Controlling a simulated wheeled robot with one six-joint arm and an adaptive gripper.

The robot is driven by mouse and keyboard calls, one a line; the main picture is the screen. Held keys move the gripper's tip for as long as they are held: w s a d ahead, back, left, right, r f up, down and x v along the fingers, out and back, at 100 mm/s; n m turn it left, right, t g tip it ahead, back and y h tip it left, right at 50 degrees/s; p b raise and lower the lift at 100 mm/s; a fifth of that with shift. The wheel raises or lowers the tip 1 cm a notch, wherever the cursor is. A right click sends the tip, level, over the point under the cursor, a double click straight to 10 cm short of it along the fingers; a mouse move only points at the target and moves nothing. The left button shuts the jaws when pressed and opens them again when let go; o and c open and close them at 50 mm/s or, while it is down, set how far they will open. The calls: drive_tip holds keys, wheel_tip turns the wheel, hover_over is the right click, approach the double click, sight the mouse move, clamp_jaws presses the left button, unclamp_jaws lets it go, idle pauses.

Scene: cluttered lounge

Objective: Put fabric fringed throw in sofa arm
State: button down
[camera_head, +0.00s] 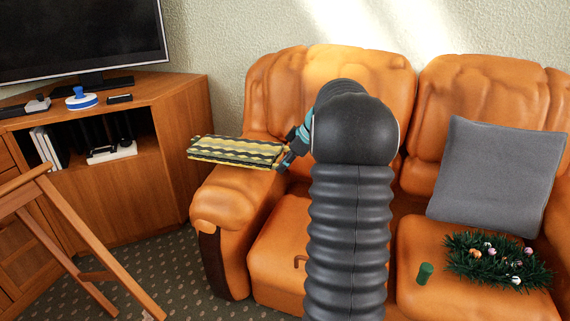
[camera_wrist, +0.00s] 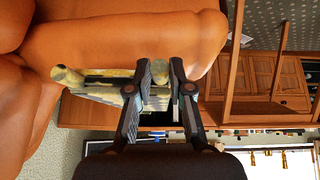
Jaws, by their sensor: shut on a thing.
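The throw (camera_head: 236,150) is a flat folded piece with yellow, black and grey wavy stripes. In the head view it is level over the orange leather sofa arm (camera_head: 238,195), its left end reaching past the arm's outer side. I cannot tell whether it touches the arm. My gripper (camera_head: 286,160) is shut on the throw's right end; my own arm hides part of the sofa behind. In the wrist view the throw (camera_wrist: 105,86) shows at the left of my gripper (camera_wrist: 160,82), close to the sofa arm (camera_wrist: 135,40).
A wooden cabinet (camera_head: 170,110) with a television (camera_head: 80,35) stands left of the sofa. A wooden chair or stand (camera_head: 85,245) is at the lower left. A grey cushion (camera_head: 495,180), a green cylinder (camera_head: 425,273) and a decorated wreath (camera_head: 495,260) are on the right seat.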

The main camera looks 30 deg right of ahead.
drive_tip(key=shift+f+b, duration=0.8)
drive_tip(key=shift+f, duration=0.15)
drive_tip(key=c, duration=1)
unclamp_jaws()
drive_tip(key=shift+r, duration=0.1)
drive_tip(key=v, duration=1.2)
